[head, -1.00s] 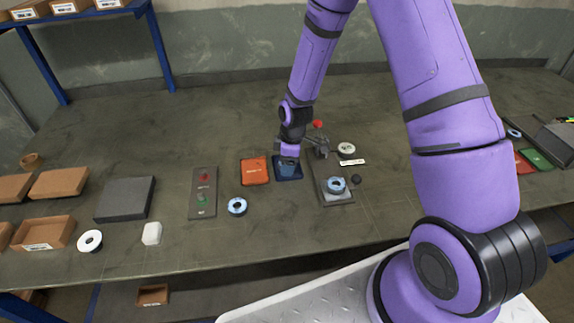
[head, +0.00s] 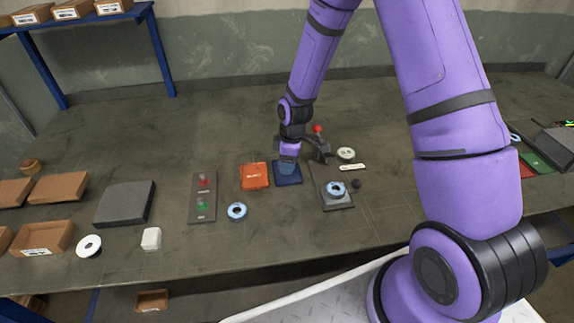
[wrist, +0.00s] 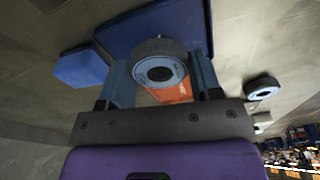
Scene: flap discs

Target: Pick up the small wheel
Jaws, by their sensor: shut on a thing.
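In the wrist view the small wheel (wrist: 158,68), with a grey rim, pale blue face and dark centre hole, sits between the two blue fingers of my gripper (wrist: 161,76). The gripper is shut on it. Behind the wheel are a dark blue tray (wrist: 130,33) and part of an orange piece (wrist: 170,93). In the head view my gripper (head: 288,165) is over the dark blue tray (head: 288,177); the held wheel is hidden there.
An orange tray (head: 254,176) lies left of the blue one. A blue-ringed disc (head: 237,211) lies in front, and another disc (head: 336,188) sits on a grey fixture (head: 338,203). A toggle clamp with a red knob (head: 318,129) stands close right of my gripper.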

